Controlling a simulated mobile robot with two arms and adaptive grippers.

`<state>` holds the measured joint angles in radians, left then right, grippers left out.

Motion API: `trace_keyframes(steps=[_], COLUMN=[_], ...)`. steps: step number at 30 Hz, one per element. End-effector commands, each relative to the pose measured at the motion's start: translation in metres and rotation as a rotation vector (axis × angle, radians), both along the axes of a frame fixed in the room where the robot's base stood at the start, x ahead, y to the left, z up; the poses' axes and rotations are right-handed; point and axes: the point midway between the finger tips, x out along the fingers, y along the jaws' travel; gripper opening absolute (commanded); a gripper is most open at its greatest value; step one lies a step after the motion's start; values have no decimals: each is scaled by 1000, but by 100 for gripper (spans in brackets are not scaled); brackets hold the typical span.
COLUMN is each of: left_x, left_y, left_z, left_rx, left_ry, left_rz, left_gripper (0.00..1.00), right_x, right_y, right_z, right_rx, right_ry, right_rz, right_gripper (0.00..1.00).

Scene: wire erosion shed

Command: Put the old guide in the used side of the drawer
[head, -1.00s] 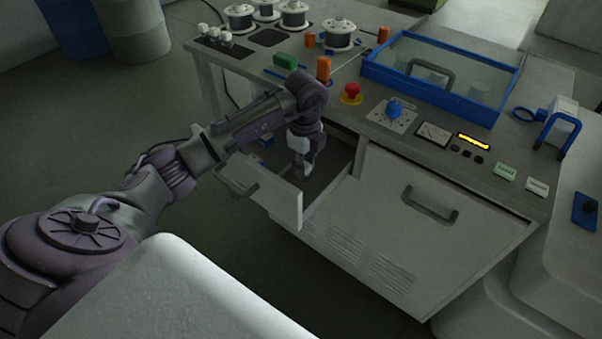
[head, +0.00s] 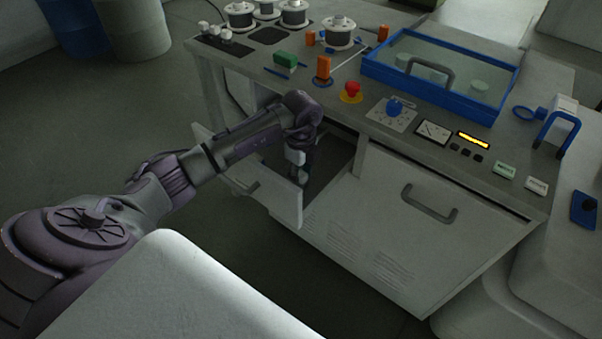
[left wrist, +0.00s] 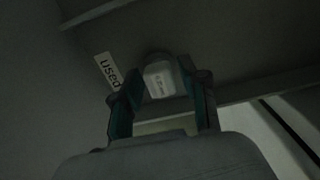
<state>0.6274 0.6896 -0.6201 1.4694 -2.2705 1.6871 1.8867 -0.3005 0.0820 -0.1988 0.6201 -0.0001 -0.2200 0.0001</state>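The drawer (head: 278,203) in the front of the bench is pulled open. My left gripper (head: 302,176) points down inside it. Whether the block touches the drawer floor I cannot tell. My right gripper is in neither view.
The worktop above the drawer carries wire spools (head: 339,33), a green block (head: 285,60), an orange piece (head: 323,67), a red stop button (head: 352,90) and a blue-framed clear cover (head: 440,78). A closed cabinet front (head: 400,240) is right of the drawer. The drawer walls stand close around the gripper.

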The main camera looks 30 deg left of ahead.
Motion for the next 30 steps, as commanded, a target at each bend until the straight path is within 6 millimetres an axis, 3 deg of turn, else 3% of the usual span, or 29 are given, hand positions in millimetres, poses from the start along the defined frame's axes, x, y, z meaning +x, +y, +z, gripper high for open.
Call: trace_keyframes(steps=[8, 13, 24, 30], left_x=[0, 1, 1, 1], left_y=[0, 0, 0, 0], left_z=[0, 11, 86, 114], left_rx=[0, 1, 1, 0], left_ry=[0, -3, -5, -1], left_rz=[0, 0, 0, 0], left_gripper=[52, 52, 52, 52], right_x=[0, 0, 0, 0], right_y=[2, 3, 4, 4], right_z=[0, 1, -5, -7], right_rx=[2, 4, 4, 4], right_ry=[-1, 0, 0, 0], right_rz=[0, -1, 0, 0], right_gripper=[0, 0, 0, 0])
